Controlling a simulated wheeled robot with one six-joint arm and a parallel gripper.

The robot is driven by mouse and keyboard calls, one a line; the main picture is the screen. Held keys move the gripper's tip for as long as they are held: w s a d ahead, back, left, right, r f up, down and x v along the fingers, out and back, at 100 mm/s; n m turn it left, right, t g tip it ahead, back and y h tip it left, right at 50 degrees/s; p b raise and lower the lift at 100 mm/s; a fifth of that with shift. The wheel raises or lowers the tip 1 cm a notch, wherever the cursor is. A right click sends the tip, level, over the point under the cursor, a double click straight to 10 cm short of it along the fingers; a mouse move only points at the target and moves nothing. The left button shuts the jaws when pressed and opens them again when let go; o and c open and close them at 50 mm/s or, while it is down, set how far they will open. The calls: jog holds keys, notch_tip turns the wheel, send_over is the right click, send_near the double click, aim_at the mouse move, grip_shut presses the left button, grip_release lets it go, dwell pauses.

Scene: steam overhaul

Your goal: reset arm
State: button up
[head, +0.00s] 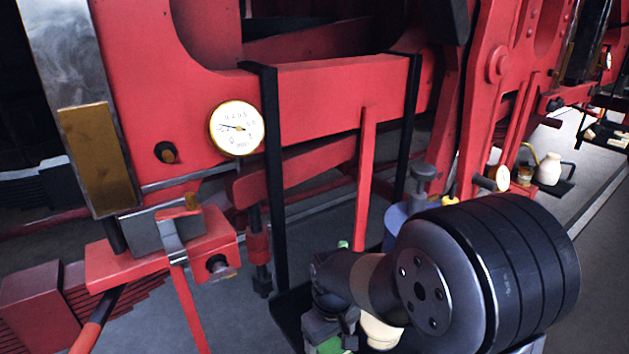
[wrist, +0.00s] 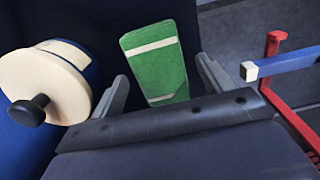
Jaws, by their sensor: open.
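My gripper (wrist: 163,80) is open in the wrist view, its two grey fingers spread apart. A green block-like thing with pale bands (wrist: 155,60) shows beyond and between the fingers. I cannot tell whether they touch it. In the head view my gripper is low at the centre, largely hidden by my own arm, and a bit of green (head: 330,345) shows beside it. My arm's large dark round joint fills the lower right of the head view.
A round cream-topped blue thing with a black knob (wrist: 55,85) is left of the fingers. A red frame with a blue bar (wrist: 285,65) is at right. Red machinery with a dial gauge (head: 237,128) stands ahead. A dark tray (head: 290,308) lies below.

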jog(key=shift+r+b, duration=0.3)
jog(key=shift+r, duration=0.85)
